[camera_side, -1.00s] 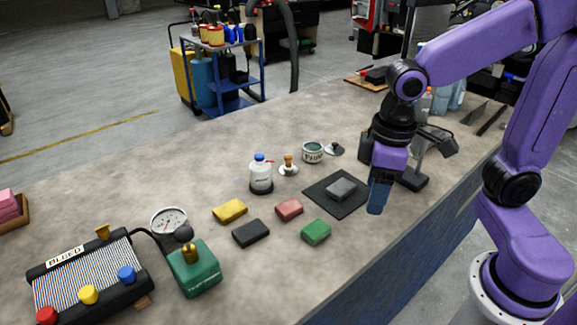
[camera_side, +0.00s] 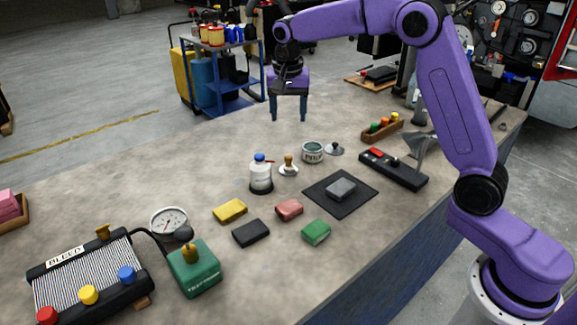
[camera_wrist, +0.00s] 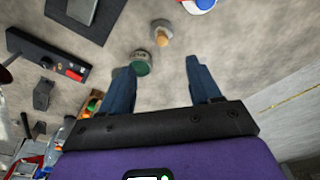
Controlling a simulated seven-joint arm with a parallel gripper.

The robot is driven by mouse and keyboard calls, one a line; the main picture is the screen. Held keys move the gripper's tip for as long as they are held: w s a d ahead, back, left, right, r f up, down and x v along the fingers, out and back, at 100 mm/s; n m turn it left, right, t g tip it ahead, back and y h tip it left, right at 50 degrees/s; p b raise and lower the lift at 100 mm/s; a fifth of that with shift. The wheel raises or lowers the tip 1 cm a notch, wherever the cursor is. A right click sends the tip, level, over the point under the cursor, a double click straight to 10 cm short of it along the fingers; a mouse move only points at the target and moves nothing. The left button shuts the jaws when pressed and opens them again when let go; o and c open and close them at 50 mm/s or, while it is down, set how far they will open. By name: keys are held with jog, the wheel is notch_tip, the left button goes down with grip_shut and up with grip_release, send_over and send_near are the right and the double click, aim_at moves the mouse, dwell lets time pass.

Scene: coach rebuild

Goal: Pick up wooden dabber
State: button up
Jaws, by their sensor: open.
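The wooden dabber (camera_side: 289,162), a small tan knob on a pale round base, stands upright on the bench in the side view, between a white blue-capped bottle (camera_side: 261,177) and an open tin (camera_side: 312,152). In the wrist view the dabber (camera_wrist: 162,37) is at upper middle, beyond my fingertips, with the green-topped tin (camera_wrist: 140,64) near the left finger. My gripper (camera_side: 289,117) is open and empty, pointing down, raised above the far part of the bench behind the dabber. It also shows in the wrist view (camera_wrist: 160,68), with nothing between the fingers.
The tin's lid (camera_side: 334,149) lies right of it. Yellow (camera_side: 230,210), black (camera_side: 251,233), red (camera_side: 289,209) and green (camera_side: 316,232) blocks lie in front. A black mat (camera_side: 318,193) bears a grey block. A black control box (camera_side: 393,169) is at right.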

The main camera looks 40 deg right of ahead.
aim_at(288, 156)
jog(key=shift+m, duration=0.4)
jog(key=f, duration=0.4)
jog(key=w+d+f, duration=0.1)
jog(key=f, duration=0.3)
jog(key=w+d+f, duration=0.1)
jog(key=f, duration=0.3)
jog(key=shift+w+d+f, duration=0.1)
jog(key=shift+w+d, duration=0.05)
jog(key=shift+w, duration=0.05)
jog(key=shift+w+d+f, duration=0.1)
jog(key=shift+w+f, duration=0.1)
jog(key=shift+f, duration=1.1)
jog(key=shift+w+d+f, duration=0.1)
jog(key=shift+w+f, duration=0.05)
jog(key=shift+f, duration=1.15)
jog(key=shift+c, duration=0.3)
jog(key=c, duration=1)
jog(key=shift+r, duration=0.1)
